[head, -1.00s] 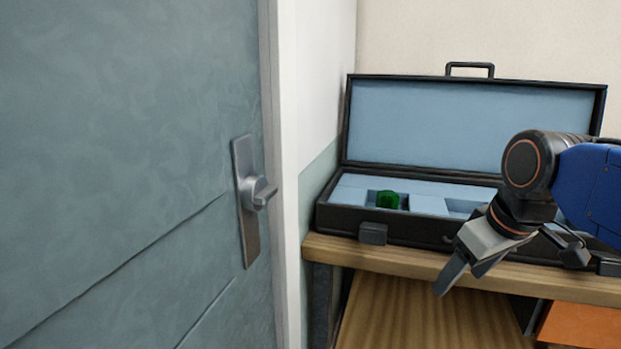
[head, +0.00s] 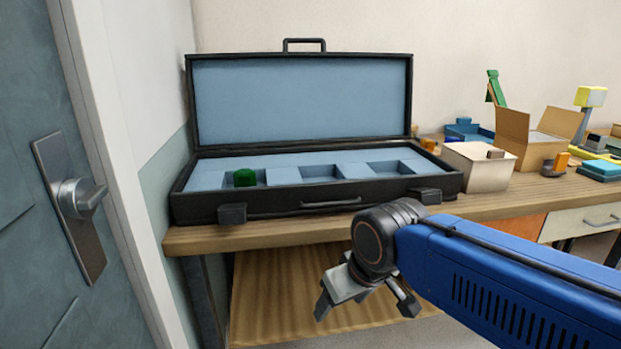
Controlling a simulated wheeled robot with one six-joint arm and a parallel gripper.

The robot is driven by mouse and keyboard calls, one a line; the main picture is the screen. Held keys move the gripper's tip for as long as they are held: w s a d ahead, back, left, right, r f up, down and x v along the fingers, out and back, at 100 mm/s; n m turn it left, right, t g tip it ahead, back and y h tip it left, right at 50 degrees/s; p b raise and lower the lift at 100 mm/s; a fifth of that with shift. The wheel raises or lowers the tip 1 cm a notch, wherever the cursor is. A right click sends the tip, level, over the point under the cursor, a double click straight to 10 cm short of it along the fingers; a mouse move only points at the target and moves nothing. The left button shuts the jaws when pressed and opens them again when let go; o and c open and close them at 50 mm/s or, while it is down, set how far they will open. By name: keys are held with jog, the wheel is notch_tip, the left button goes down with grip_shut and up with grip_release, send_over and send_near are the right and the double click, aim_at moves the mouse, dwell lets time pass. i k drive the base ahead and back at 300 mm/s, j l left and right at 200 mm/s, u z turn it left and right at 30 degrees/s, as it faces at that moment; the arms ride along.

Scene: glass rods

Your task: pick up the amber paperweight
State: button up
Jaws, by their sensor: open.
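I cannot make out the amber paperweight for certain. A small orange-brown thing (head: 428,144) shows just behind the right end of the open case, and an orange block (head: 561,161) stands farther right. Both are too small to identify. My gripper (head: 366,303) is open and empty, in front of the bench and below its top, its fingers pointing down. It is well apart from both things.
An open black case (head: 260,207) with blue compartments stands on the wooden bench (head: 190,238). A green piece (head: 244,177) sits in its left compartment. A white box (head: 478,168) and an open carton (head: 545,148) stand to the right. A door (head: 25,240) is at left.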

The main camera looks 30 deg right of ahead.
aim_at(428, 144)
jog(key=z, duration=1.35)
